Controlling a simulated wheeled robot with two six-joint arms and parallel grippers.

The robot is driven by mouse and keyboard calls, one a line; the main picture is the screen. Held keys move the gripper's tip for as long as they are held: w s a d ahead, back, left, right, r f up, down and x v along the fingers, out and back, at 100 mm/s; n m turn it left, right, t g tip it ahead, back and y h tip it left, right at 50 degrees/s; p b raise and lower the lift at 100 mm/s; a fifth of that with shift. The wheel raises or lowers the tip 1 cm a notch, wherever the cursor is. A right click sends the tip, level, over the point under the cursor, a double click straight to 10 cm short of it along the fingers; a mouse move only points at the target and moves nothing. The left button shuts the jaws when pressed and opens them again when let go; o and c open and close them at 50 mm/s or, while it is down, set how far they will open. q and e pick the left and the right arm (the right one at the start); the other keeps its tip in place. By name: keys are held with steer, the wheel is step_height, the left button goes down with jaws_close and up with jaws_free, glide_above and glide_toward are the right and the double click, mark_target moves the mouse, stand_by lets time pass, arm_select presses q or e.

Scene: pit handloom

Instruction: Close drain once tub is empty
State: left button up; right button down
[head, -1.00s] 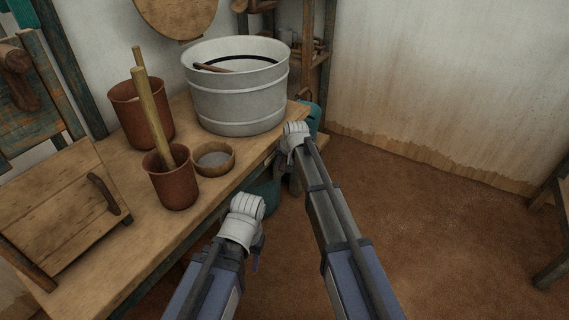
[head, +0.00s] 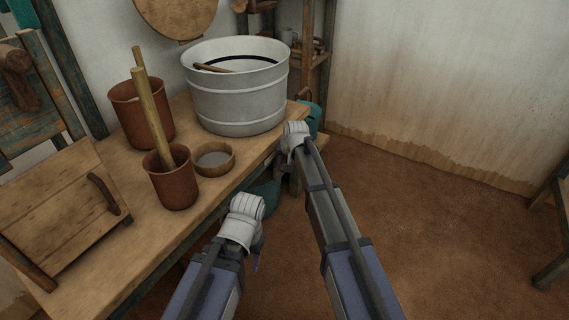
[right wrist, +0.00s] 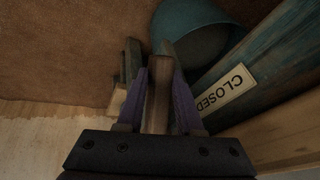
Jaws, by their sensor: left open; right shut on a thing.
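My right gripper (right wrist: 160,100) is beside the bench's edge, below the tub. In the right wrist view its purple fingers are shut on a brown wooden handle (right wrist: 158,98), perhaps the drain's. A "CLOSED" label (right wrist: 220,93) is on a teal board right of it. The drain outlet is not clearly visible. My left gripper (head: 257,258) is open and empty in front of the bench, its fingers mostly hidden.
A teal bucket (right wrist: 197,28) is near the right gripper. The bench (head: 128,250) also carries two brown pots (head: 172,186) with wooden sticks, a small bowl (head: 229,165) and a wooden board (head: 60,205). The brown floor (head: 440,240) to the right is open.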

mark_target(284, 163)
step_height(284, 163, up, 3)
steer(key=g+p, duration=0.1)
steer(key=g+y+p, duration=0.1)
steer(key=p, duration=0.1)
steer(key=shift+a+f+m+y, duration=0.1)
steer(key=shift+f+m+y, duration=0.1)
steer(key=shift+m+y, duration=0.1)
steer(key=shift+a+r+g+y+p, duration=0.1)
steer(key=shift+r+g+y+p, duration=0.35)
steer(key=shift+g, duration=0.45)
steer(key=shift+s+r+g+y, duration=0.15)
steer(key=shift+s+g+y, duration=0.1)
steer(key=shift+g+y, duration=0.15)
steer(key=c, duration=0.8)
jaws_free()
steer(key=shift+c, duration=0.2)
